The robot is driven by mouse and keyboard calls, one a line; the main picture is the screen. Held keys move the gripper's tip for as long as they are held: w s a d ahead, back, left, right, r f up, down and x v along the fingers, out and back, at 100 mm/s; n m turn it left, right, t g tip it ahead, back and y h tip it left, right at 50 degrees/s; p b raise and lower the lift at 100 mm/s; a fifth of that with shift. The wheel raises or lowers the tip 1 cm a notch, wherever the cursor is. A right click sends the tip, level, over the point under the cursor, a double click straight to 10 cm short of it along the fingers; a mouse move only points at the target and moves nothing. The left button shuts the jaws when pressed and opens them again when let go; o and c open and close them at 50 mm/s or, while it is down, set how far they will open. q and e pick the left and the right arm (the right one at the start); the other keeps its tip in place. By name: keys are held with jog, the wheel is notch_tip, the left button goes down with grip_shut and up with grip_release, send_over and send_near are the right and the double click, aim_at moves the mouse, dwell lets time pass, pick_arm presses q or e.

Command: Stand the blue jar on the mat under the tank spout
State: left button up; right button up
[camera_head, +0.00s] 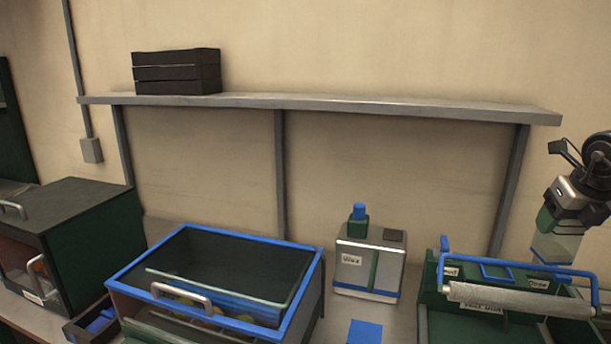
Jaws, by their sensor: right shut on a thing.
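The tank (368,262) is a grey box with a white label, a blue band at its base and a green and blue fitting on top. The blue mat (365,332) lies on the counter in front of it, cut off by the bottom edge. My right gripper (556,224) is at the far right, above the green station, shut on a pale see-through jar (556,247). The jar hangs about upright; its lower end is close to a blue rail in the picture, and I cannot tell if they touch. No spout can be made out clearly. My left gripper is not in view.
A blue-rimmed glass-topped bin (123,280) stands left of the tank. A green station with a blue frame and a grey roller (520,299) stands right of the mat. A shelf (330,104) with black crates (177,73) runs above. A dark green cabinet (88,235) is at left.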

jog(key=s+a+f+n+g+y, duration=0.2)
jog(key=a+f+n+y, duration=0.1)
jog(key=a+f+n, duration=0.6)
jog(key=s+a+f+n+g+y, duration=0.25)
jog(key=a+f+n, duration=0.35)
jog(key=a+n, duration=0.3)
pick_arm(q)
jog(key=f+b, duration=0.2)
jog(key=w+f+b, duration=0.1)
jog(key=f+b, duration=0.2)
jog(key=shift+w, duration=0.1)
pick_arm(e)
jog(key=s+a+f+n+g+h, duration=0.2)
jog(key=s+a+f+n, duration=0.3)
jog(key=s+f+n, duration=0.2)
jog(key=s+a+f+n+g+h, duration=0.2)
jog(key=s+a+f+n, duration=0.3)
jog(key=n, duration=0.7)
jog(key=s+f+h, duration=0.1)
jog(key=s+f, duration=0.1)
jog(key=s, duration=0.1)
jog(key=shift+f, duration=0.4)
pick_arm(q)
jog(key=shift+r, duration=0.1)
pick_arm(e)
jog(key=shift+r+g, duration=0.1)
jog(key=shift+g, duration=0.15)
